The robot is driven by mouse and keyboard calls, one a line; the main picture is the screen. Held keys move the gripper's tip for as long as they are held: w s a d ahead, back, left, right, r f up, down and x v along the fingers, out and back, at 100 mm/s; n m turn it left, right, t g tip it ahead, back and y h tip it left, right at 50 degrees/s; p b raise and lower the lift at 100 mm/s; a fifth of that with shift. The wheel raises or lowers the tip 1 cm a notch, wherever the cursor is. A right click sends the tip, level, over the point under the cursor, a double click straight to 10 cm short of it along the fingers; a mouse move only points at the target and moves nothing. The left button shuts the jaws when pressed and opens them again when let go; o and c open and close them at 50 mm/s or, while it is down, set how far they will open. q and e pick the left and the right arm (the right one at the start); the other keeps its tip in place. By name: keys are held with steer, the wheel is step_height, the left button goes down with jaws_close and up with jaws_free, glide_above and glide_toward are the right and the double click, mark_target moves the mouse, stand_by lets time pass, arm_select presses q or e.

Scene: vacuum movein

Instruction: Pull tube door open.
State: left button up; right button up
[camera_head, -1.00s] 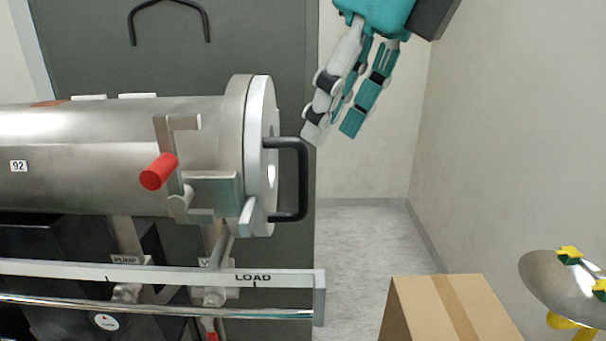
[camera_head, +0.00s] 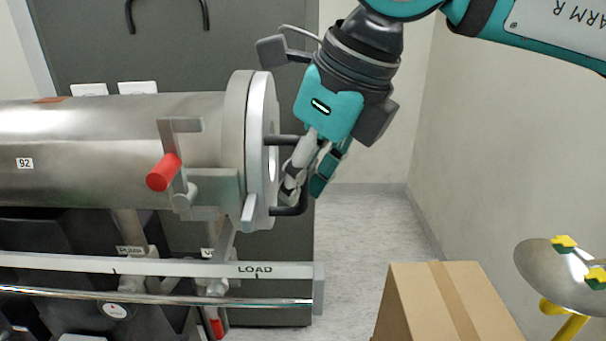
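The tube (camera_head: 80,150) is a horizontal steel cylinder at the left, labelled 92. Its round door (camera_head: 262,105) sits flush on the tube's right end. A black U-shaped handle (camera_head: 288,211) stands out from the door to the right. My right gripper (camera_head: 304,188) comes down from above with its fingers at the handle's upright bar, which they partly hide. The fingers seem to lie on both sides of the bar, but I cannot tell whether they are closed on it. My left gripper is not in view.
A red-knobbed latch lever (camera_head: 164,172) is on the tube's front. A rail (camera_head: 150,267) marked LOAD runs below. A cardboard box (camera_head: 440,300) and a metal dish (camera_head: 560,275) on a yellow stand are at lower right. Floor between rail and box is clear.

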jaws_close()
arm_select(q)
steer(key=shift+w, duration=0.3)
arm_select(e)
steer(key=shift+d, duration=0.1)
